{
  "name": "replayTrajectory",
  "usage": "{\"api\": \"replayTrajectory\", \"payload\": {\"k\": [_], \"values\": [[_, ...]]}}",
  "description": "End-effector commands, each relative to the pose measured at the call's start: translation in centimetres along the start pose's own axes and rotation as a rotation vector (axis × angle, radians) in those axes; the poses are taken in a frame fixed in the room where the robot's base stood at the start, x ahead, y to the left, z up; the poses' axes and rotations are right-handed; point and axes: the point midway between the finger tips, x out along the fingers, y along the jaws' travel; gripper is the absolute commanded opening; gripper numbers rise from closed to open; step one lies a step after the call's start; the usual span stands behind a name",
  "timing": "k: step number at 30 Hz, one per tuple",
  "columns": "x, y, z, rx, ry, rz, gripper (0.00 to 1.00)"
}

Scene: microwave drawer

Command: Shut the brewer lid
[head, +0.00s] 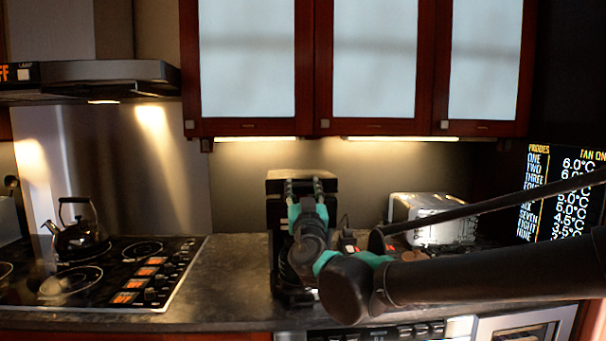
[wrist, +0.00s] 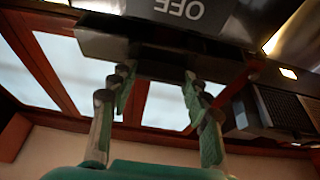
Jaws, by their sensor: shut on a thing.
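The black brewer (head: 277,245) stands on the counter in the middle of the head view, partly hidden behind my arm. Its dark lid (head: 275,183) shows at the top, around my fingers. My gripper (head: 304,186) reaches up to the lid with its two fingers apart. In the wrist view, my gripper (wrist: 158,78) has its fingertips against the underside or edge of the dark lid (wrist: 105,42), with part of it between them. A grey panel marked OFF shows above it. The lid's exact angle is hard to tell.
A stove (head: 100,270) with a kettle (head: 77,237) lies to the left, under a range hood (head: 95,78). A silver toaster (head: 420,212) stands to the right, behind my arm. Wall cabinets (head: 375,70) hang above. The counter (head: 235,265) left of the brewer is clear.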

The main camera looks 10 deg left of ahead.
Motion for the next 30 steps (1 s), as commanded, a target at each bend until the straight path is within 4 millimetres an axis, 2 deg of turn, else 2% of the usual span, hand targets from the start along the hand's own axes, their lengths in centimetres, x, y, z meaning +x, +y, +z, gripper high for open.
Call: {"api": "replayTrajectory", "payload": {"k": [9,24,25,30], "values": [[-0.8,0.0,2.5,0.002,-0.003,0.000,0.00],[-1.0,0.0,3.0,0.004,-0.006,-0.001,0.00],[-1.0,0.0,3.0,0.004,-0.006,-0.001,0.49],[-1.0,0.0,2.9,0.003,-0.004,0.000,0.69]]}}
